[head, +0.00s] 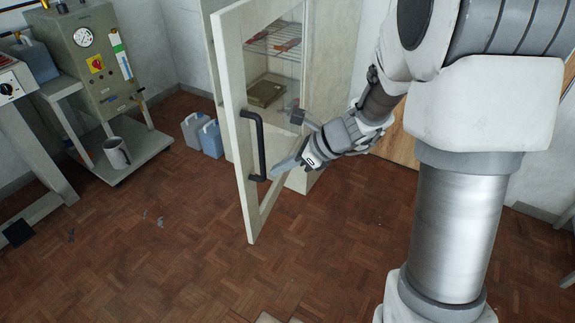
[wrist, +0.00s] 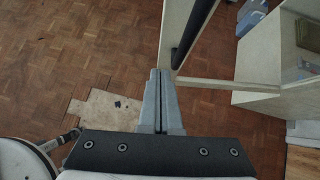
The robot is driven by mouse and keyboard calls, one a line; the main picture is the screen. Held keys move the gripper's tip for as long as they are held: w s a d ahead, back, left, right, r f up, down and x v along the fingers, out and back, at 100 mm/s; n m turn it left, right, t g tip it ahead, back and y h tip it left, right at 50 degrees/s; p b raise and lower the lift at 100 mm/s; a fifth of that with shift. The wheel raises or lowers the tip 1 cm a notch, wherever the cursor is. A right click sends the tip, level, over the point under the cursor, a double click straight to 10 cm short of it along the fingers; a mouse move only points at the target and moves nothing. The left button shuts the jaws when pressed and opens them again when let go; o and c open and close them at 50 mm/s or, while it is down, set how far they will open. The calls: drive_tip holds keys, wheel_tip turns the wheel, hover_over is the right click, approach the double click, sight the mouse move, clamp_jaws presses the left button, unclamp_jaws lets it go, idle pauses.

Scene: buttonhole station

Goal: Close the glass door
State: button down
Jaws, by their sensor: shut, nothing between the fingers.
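The glass door (head: 234,132) stands open on the pale cabinet (head: 332,60), its free edge swung out over the floor. A black bar handle (head: 260,145) runs upright on the door's frame. In the wrist view the handle (wrist: 193,32) and the door's pale frame (wrist: 225,84) show just beyond the fingertips. My gripper (head: 275,172) is shut and empty, close to the handle's lower end. It also shows in the wrist view (wrist: 159,74). I cannot tell whether the fingers touch the door.
The cabinet holds a wire shelf (head: 275,45) and a brown box (head: 265,92). Blue-grey jugs (head: 211,138) stand on the floor behind the door. A machine on a stand (head: 100,60) and a mug (head: 117,153) are at the left. The parquet floor (head: 150,260) in front is mostly clear.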

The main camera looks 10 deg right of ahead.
sight(243, 175)
drive_tip(key=w+a+f, duration=0.1)
drive_tip(key=a, duration=0.1)
drive_tip(key=w+a+f+b, duration=0.2)
drive_tip(key=a, duration=0.1)
drive_tip(key=shift+a+f, duration=0.25)
drive_tip(key=shift+a, duration=0.1)
drive_tip(key=shift+w+a+r, duration=0.1)
drive_tip(key=shift+w+a, duration=0.1)
drive_tip(key=shift+a, duration=0.25)
drive_tip(key=shift+a, duration=0.1)
